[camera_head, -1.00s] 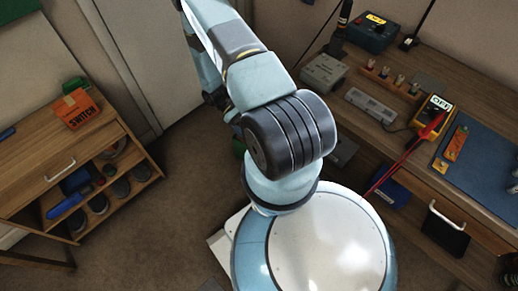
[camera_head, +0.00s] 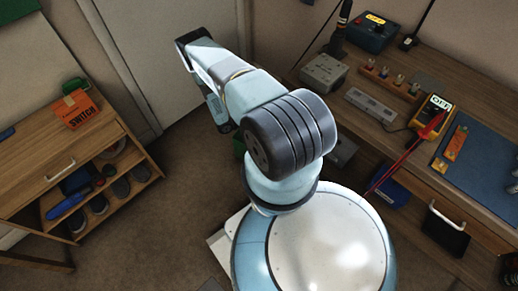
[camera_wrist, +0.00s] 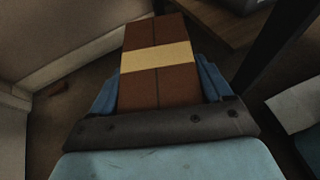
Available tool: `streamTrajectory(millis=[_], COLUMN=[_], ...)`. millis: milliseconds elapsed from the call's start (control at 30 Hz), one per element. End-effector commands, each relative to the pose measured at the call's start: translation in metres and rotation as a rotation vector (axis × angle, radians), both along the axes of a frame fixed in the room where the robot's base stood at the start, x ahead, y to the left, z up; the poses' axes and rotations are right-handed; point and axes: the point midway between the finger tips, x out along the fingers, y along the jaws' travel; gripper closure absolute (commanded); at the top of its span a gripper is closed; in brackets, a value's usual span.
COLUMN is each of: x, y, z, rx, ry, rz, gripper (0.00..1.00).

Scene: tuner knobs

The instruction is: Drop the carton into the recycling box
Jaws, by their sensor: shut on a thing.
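A brown carton (camera_wrist: 158,92) with a pale tape band across it fills the middle of the wrist view. My gripper (camera_wrist: 160,78) is shut on it, with a blue finger along each side. In the head view my arm hides the gripper and the carton. A small green thing (camera_head: 238,146) shows beside my arm near the floor; it is mostly hidden, and I cannot tell whether it is the recycling box.
A workbench (camera_head: 375,110) with a multimeter (camera_head: 432,112) and other gear stands at the right. A wooden cabinet (camera_head: 60,150) carrying an orange box (camera_head: 76,108) stands at the left. A pale door (camera_head: 165,55) is behind.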

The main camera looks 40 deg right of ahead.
Motion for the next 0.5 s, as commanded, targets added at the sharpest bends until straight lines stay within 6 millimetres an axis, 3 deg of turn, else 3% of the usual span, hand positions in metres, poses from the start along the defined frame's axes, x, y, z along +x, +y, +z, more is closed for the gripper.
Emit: streamTrajectory(millis=[500], x=[0.000], y=[0.001], z=[-0.048], rx=[0.000], ry=[0.000], rz=[-0.002], gripper=[0.53])
